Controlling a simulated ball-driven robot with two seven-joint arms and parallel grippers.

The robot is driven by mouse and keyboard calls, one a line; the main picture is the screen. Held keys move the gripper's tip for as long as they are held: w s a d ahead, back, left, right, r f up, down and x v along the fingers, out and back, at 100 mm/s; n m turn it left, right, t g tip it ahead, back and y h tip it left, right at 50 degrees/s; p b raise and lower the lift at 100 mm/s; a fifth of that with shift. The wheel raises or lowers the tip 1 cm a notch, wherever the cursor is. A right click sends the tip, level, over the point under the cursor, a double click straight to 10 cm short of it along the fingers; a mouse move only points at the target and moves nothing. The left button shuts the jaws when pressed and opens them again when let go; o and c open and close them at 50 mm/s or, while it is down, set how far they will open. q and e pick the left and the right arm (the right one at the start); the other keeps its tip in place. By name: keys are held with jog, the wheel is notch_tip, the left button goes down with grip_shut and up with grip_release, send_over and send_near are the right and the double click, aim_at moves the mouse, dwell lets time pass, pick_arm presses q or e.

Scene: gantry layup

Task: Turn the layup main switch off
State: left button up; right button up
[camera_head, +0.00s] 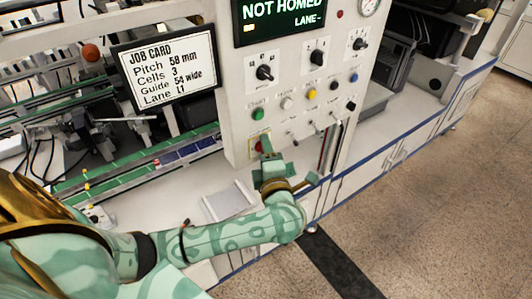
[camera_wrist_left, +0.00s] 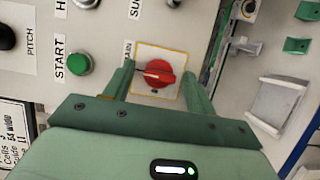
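The main switch (camera_wrist_left: 159,73) is a red rotary knob on a pale plate with a yellow border, under a partly covered label ending in "AIN". Its handle lies roughly crosswise in the left wrist view. My left gripper (camera_wrist_left: 158,78) is open, with one green finger on each side of the knob and a visible gap to it on both sides. In the head view the left gripper (camera_head: 266,148) is at the bottom of the control panel (camera_head: 240,118) and covers most of the switch. My right gripper is not in view.
A green START button (camera_wrist_left: 79,64) sits beside the switch. Several knobs, coloured buttons and small levers fill the panel above. The display (camera_head: 283,15) reads "NOT HOMED". A job card (camera_head: 165,65) hangs to the left. A pale tray (camera_head: 229,202) lies below the panel.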

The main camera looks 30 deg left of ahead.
pick_arm(q)
jog(key=c, duration=0.9)
jog(key=shift+o, duration=0.2)
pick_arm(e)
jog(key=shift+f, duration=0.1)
pick_arm(q)
jog(key=n+g+y+b, duration=0.1)
jog(key=n+y+b, duration=0.1)
jog(key=n+b, duration=0.4)
jog(key=n+g+y+b, duration=0.2)
jog(key=n+b, duration=0.4)
jog(key=n, duration=0.3)
jog(key=f+n+g+y+b, duration=0.1)
jog(key=n+y+b, duration=0.3)
jog(key=n+b, duration=0.2)
jog(key=shift+w+d+n, duration=0.15)
jog(key=shift+w+n, duration=0.15)
jog(key=shift+n, duration=0.5)
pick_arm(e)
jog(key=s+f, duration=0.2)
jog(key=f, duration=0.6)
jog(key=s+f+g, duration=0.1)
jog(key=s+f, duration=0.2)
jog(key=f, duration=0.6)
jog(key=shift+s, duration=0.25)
pick_arm(q)
jog(key=shift+r, duration=0.1)
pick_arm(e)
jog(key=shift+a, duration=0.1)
